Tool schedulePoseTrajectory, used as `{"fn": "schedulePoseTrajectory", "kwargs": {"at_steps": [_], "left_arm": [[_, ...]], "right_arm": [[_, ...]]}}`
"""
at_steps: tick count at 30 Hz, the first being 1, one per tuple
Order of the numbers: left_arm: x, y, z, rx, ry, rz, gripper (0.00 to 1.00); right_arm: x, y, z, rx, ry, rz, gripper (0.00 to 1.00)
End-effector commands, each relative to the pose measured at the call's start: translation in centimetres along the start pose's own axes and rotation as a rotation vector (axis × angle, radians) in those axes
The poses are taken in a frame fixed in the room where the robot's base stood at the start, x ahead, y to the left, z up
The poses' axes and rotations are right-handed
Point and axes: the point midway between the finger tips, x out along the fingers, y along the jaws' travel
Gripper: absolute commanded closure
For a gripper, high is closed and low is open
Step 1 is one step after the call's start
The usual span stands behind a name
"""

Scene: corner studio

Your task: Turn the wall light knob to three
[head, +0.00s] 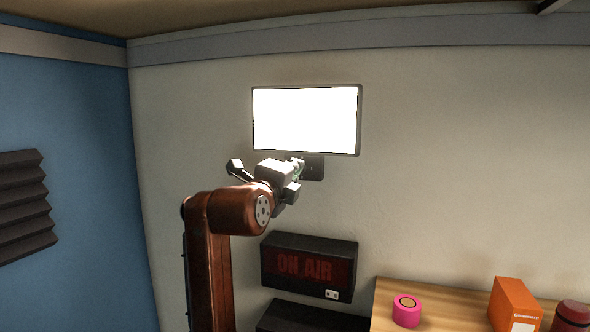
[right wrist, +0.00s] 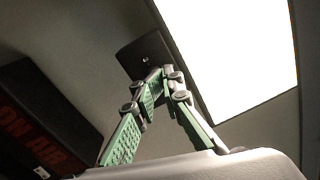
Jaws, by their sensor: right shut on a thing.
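The wall light (head: 305,120) is a bright white lit panel in a thin dark frame, and it also fills the upper right of the right wrist view (right wrist: 235,55). Just below it a small dark control plate (head: 316,169) is fixed to the wall; it also shows in the right wrist view (right wrist: 138,50). My right gripper (head: 298,168) is at the plate. In the right wrist view its green-padded fingers (right wrist: 162,84) come together in front of the plate, shut on the knob. The knob is hidden by the fingertips, and its setting cannot be read. My left gripper is not in view.
A black ON AIR box (head: 308,266) is on the wall below the gripper, with another dark box (head: 305,318) under it. A wooden surface (head: 450,308) at lower right holds a pink roll (head: 407,311), an orange box (head: 514,306) and a dark red container (head: 572,316).

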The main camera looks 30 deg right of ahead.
Motion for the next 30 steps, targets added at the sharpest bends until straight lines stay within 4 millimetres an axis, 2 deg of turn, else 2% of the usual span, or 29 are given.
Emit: {"fn": "schedulePoseTrajectory", "kwargs": {"at_steps": [1, 3, 4, 15, 25, 30], "left_arm": [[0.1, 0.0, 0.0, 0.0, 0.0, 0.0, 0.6], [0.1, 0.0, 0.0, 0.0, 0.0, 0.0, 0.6], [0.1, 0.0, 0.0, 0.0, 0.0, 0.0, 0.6], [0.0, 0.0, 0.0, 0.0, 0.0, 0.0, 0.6], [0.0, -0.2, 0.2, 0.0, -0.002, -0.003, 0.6], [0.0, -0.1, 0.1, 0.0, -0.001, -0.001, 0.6]], "right_arm": [[0.5, 1.3, -0.1, -0.005, 0.007, 0.028, 1.0], [0.5, 1.3, -0.1, -0.005, 0.007, 0.028, 1.0], [0.5, 1.3, -0.1, -0.006, 0.007, 0.028, 0.91], [0.4, 0.9, -0.1, -0.005, 0.005, 0.022, 0.66], [0.1, 0.6, -0.1, -0.003, 0.004, 0.015, 0.65], [-1.8, 0.6, 0.0, -0.002, 0.001, 0.014, 0.65]]}}
